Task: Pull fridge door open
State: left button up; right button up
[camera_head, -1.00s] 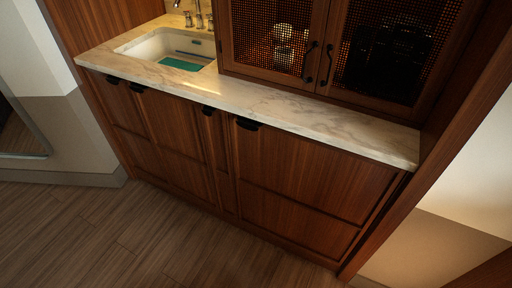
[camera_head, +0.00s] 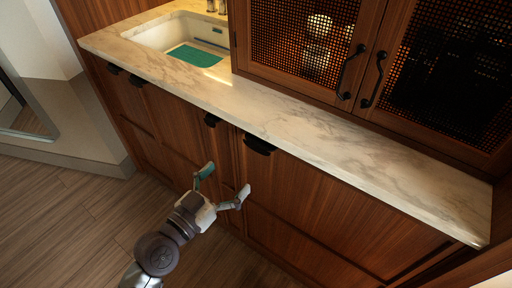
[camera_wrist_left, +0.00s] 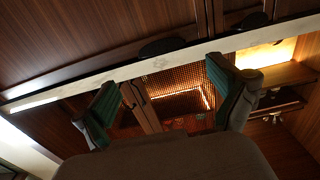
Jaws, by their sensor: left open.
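The lower fronts are all matching wood panels, so I cannot tell for sure which is the fridge door. The wide right front (camera_head: 310,205) is shut and has a black cup handle (camera_head: 258,144) at its top edge. A second black handle (camera_head: 211,120) sits just left of it on a narrow front. My left gripper (camera_head: 224,179) is open and empty, in front of the lower fronts and below these handles, apart from them. In the left wrist view its two fingers (camera_wrist_left: 163,92) are spread, with a dark handle (camera_wrist_left: 162,47) beyond them. My right gripper is not in view.
A marble counter (camera_head: 290,120) overhangs the fronts, with a sink (camera_head: 180,42) at the left. Mesh-fronted upper cabinets with black pulls (camera_head: 350,72) stand on it at the right. The wood floor (camera_head: 60,215) at the left is clear.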

aim_at(256, 149)
pick_arm(q)
jog(key=p+x, duration=0.1)
jog(key=x, duration=0.9)
jog(key=shift+w, duration=0.1)
jog(key=shift+w+d, duration=0.4)
jog(key=shift+w, duration=0.1)
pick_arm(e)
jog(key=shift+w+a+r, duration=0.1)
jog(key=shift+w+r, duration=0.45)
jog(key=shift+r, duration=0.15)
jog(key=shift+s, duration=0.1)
pick_arm(q)
jog(key=shift+c, duration=0.5)
jog(key=c, duration=1.3)
jog(key=shift+c, duration=0.3)
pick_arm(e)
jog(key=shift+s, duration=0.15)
pick_arm(q)
jog(key=shift+s+a+f, duration=0.1)
